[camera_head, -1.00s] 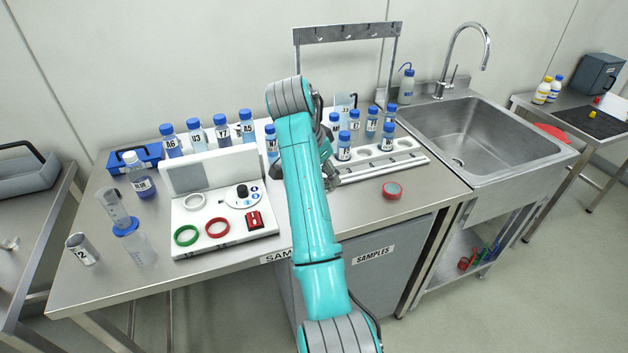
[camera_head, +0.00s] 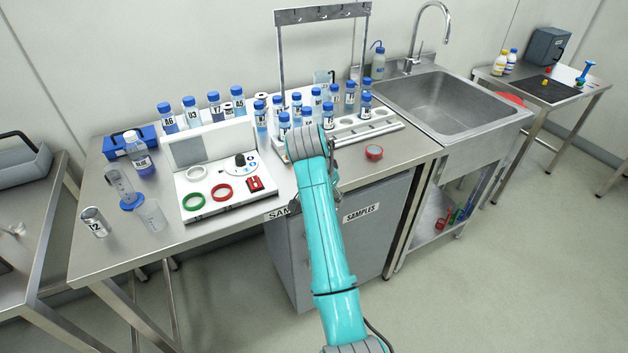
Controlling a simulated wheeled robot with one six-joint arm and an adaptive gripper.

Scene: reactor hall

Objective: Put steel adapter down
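I cannot clearly pick out a steel adapter. A pale grey ring (camera_head: 194,173) lies on the white panel (camera_head: 212,208), above a green ring (camera_head: 194,202) and a red ring (camera_head: 222,192); I cannot tell whether it is the adapter. My teal arm reaches from the bottom to the front of the white bottle rack (camera_head: 385,134). Its grey wrist joint (camera_head: 307,143) covers part of the rack. My gripper (camera_head: 334,192) is mostly hidden behind the wrist and arm, with only dark parts showing. Whether it holds anything cannot be seen.
Several blue-capped bottles stand in the rack and behind the panel. A red tape roll (camera_head: 374,152) lies right of my wrist. A steel hook frame (camera_head: 322,14) rises behind the rack, and a sink (camera_head: 440,100) is at right.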

